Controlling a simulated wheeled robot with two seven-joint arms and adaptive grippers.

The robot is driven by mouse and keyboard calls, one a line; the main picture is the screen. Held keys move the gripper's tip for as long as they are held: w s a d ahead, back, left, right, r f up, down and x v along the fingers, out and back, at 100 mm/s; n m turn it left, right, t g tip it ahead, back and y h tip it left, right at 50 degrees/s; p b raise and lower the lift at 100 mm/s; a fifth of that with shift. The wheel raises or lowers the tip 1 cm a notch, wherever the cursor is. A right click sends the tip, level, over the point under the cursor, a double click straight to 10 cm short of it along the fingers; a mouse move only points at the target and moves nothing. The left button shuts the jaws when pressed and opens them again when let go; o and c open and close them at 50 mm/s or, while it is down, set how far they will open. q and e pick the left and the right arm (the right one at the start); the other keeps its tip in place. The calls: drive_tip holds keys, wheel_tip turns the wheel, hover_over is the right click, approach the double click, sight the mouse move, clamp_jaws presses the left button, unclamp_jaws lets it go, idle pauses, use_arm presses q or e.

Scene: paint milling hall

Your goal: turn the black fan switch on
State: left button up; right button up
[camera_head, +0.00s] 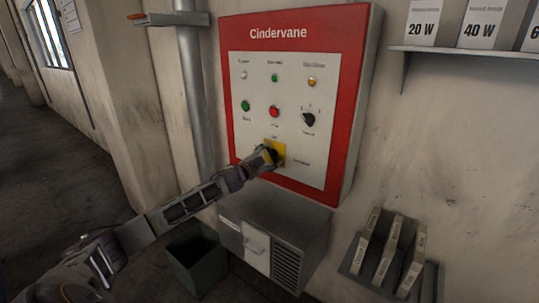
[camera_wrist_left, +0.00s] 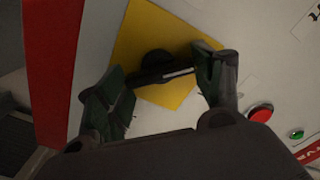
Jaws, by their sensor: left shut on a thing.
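On the control panel (camera_head: 285,90), a black rotary switch sits on a yellow plate (camera_head: 280,146) at the lower middle. In the wrist view, this black switch (camera_wrist_left: 157,62) has a bar handle with a pale line, slanted slightly up to the right on the yellow plate (camera_wrist_left: 140,30). My left gripper (camera_head: 269,157) is at this switch, its fingers (camera_wrist_left: 165,77) at either end of the handle, shut on it. It partly hides the switch in the head view. A second black knob (camera_head: 309,119) stands higher right. The small labels are unreadable. My right gripper is out of view.
A green button (camera_head: 245,106), a red button (camera_head: 274,111) and small lamps sit above. A grey box (camera_head: 272,245) with a vent is below the panel, beside a dark bin (camera_head: 195,262). Shelves with boxes (camera_head: 425,22) and binders (camera_head: 388,252) are at the right.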

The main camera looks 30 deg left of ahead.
use_arm(q)
drive_tip(key=m, duration=0.3)
drive_tip(key=shift+m+p, duration=0.4)
drive_tip(key=shift+f+m, duration=0.1)
drive_tip(key=shift+m, duration=0.3)
drive_tip(key=m, duration=0.4)
drive_tip(key=shift+d+f+p, duration=0.1)
drive_tip(key=shift+f+p, duration=0.05)
drive_tip(key=shift+p, duration=0.2)
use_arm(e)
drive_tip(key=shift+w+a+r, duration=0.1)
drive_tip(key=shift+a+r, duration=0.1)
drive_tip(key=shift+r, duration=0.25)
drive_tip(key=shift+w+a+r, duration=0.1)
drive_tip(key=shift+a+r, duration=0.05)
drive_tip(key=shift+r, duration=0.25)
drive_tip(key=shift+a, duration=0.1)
use_arm(q)
drive_tip(key=o, duration=1)
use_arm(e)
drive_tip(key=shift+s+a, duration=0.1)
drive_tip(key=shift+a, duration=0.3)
